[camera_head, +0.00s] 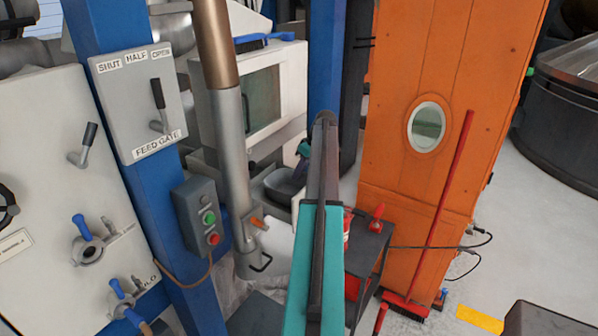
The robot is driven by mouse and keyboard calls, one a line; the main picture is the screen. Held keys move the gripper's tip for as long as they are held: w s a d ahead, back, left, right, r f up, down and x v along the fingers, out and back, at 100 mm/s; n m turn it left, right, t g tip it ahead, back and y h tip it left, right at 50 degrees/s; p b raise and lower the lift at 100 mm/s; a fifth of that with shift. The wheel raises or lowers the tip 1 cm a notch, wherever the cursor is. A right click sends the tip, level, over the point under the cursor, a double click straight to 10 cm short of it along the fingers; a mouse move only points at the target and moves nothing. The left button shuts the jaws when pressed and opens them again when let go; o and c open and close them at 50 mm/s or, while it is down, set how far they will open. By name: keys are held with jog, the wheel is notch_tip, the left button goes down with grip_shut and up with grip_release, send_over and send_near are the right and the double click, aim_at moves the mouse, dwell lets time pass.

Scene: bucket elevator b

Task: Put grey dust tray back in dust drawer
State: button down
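A grey open-topped, tray-like container (284,187) shows left of my arm, in front of the white machine; I take it for the grey dust tray. My teal and dark arm rises through the middle and covers its right side. A small teal and dark part (302,152) just above the container may be the end of my arm. The fingers are too small and hidden to tell whether they are open or touching the container. I cannot make out the dust drawer for certain.
A blue post carries the feed gate lever plate (140,100) and a push-button box (201,216). A metal pipe (230,150) stands left of the container. An orange casing (405,165) with a red broom (447,190) and a dark cart (368,247) are to the right. Pale floor is open further right.

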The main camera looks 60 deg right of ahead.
jog(key=shift+f, duration=0.3)
jog(key=c, duration=2)
grip_release()
jog(key=shift+c, duration=0.2)
jog(key=shift+r, duration=0.15)
jog(key=shift+r, duration=0.15)
jog(key=b+v, duration=0.3)
jog(key=v, duration=0.9)
jog(key=shift+b, duration=0.4)
